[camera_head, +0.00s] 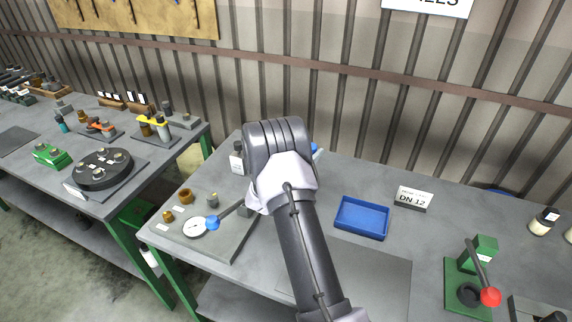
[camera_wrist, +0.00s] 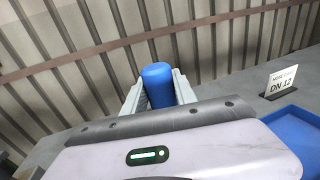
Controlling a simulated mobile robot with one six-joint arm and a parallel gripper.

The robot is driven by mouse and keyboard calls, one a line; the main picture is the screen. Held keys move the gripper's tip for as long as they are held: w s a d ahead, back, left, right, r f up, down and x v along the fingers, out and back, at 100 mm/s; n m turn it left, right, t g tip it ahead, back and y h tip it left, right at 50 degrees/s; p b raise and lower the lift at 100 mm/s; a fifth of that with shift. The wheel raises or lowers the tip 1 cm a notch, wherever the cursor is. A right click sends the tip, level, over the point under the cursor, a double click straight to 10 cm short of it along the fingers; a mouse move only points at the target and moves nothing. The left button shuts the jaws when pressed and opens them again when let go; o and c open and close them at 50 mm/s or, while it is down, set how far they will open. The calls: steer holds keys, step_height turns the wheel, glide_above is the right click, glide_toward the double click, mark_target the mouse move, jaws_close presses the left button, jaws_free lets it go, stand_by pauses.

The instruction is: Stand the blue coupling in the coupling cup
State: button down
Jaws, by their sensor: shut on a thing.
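The blue coupling (camera_wrist: 157,82) is a smooth blue cylinder, standing up between the two pale fingers of my gripper (camera_wrist: 158,92) in the wrist view. My gripper is shut on it. The coupling's lower end is hidden behind the gripper body. In the head view my arm hides the fingers, and only a small bit of blue (camera_head: 316,149) shows at the right of the wrist, likely the coupling. I cannot pick out the coupling cup in either view; it may be hidden behind my arm.
A grey mat (camera_head: 223,244) with small brass and grey parts, a white dial (camera_head: 194,227) and a blue-knobbed lever (camera_head: 212,222) lies left of my arm. A blue tray (camera_head: 362,217), a DN 12 sign (camera_head: 413,199) and a green lever press (camera_head: 470,290) stand right.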

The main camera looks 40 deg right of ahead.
steer(key=shift+w+d+r, duration=0.15)
steer(key=shift+d, duration=0.2)
steer(key=shift+s+r, duration=0.1)
steer(key=shift+s, duration=0.25)
steer(key=shift+f+b, duration=0.2)
steer(key=shift+b, duration=0.3)
step_height(320, 180, down, 6)
steer(key=b, duration=0.5)
steer(key=shift+r, duration=0.3)
steer(key=shift+b, duration=0.75)
steer(key=shift+f+b, duration=1.9)
steer(key=shift+f, duration=0.15)
steer(key=c, duration=0.9)
jaws_free()
steer(key=shift+r, duration=0.1)
